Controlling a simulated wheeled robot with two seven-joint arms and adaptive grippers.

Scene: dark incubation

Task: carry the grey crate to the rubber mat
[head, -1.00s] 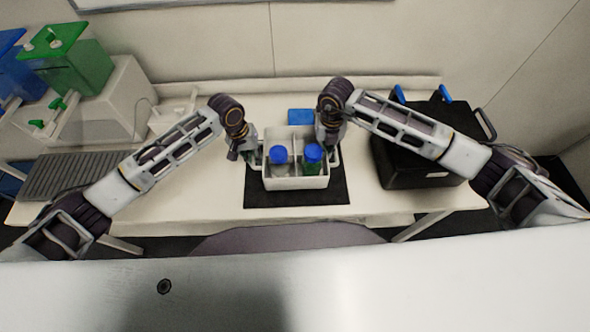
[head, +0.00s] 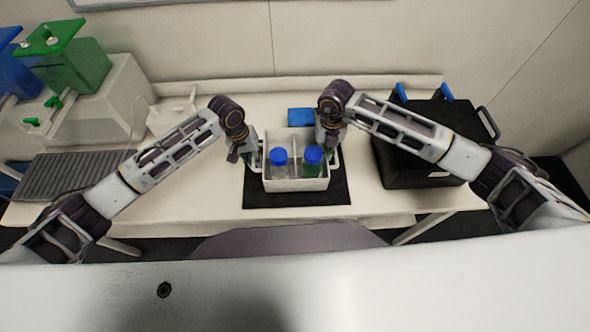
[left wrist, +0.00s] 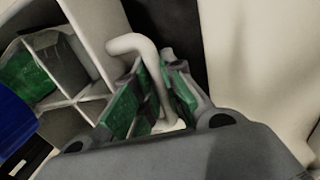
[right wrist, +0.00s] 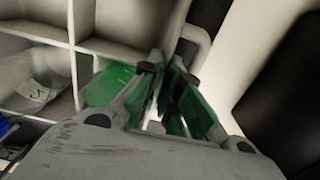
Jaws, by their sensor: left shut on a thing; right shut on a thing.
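The light grey crate (head: 296,185) is over the black rubber mat (head: 258,199), within its outline in the head view. I cannot tell whether its base touches the mat. It looks level and holds two blue-capped bottles, one clear (head: 278,158) and one green (head: 313,160). My left gripper (head: 254,160) is shut on the crate's left handle, which shows between green pads in the left wrist view (left wrist: 143,58). My right gripper (head: 333,148) is shut on the right handle, mostly hidden between the pads in the right wrist view (right wrist: 168,78).
A black case (head: 398,178) with blue latches stands right of the mat. A blue block (head: 300,116) lies behind the crate. A ribbed grey tray (head: 75,174) and machines with green (head: 75,66) and blue parts are at the left. The table left of the mat is clear.

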